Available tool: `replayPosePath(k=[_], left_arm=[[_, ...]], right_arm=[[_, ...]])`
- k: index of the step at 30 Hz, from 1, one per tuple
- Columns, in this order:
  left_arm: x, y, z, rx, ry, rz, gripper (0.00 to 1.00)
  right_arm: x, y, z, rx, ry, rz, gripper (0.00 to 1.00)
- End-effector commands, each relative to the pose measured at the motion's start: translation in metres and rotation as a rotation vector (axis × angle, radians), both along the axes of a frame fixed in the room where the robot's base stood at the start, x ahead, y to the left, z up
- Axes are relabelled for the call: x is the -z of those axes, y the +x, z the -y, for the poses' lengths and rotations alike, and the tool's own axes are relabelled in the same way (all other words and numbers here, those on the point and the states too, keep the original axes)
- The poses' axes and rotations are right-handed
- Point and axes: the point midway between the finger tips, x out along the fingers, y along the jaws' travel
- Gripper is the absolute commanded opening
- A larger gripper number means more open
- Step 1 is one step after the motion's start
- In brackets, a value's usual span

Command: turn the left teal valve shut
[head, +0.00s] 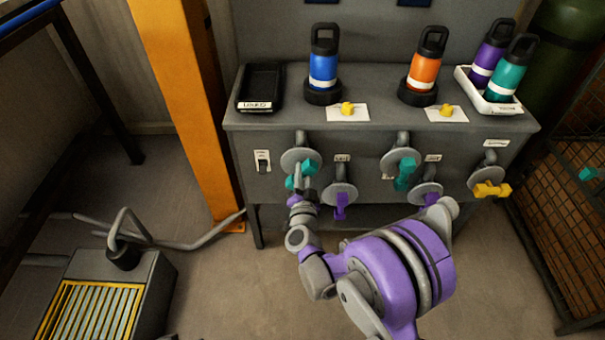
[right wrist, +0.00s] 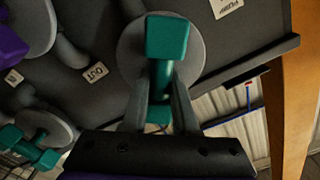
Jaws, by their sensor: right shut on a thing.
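The left teal valve (head: 309,167) has a teal bar handle on a round grey disc on the front of the grey bench. In the head view its handle looks slanted, upper end to the right. My right gripper (head: 298,180) is at this handle and partly hides it. In the right wrist view the fingers of my right gripper (right wrist: 159,90) close on both sides of the teal handle (right wrist: 168,38). The right teal valve (head: 404,174) stands apart to the right, its handle nearer upright. My left gripper is not in view.
Purple valves (head: 341,206) sit low beside the teal ones, and a yellow valve (head: 491,189) at the right. A switch (head: 263,162) is left of the held valve. Bottles, including a blue one (head: 323,70), stand on top. An orange post (head: 180,90) rises at the left.

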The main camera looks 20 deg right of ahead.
Motion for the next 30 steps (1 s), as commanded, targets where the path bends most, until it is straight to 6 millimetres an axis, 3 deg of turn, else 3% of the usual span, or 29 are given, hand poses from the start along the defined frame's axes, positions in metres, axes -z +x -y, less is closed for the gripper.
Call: replayPosePath(k=[18,30], left_arm=[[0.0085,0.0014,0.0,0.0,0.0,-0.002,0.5],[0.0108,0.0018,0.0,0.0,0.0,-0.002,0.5]], right_arm=[[0.0056,-0.001,0.0028,-0.002,0.559,0.159,0.0],[0.0081,-0.0012,0.0032,-0.002,0.823,0.235,0.0]])
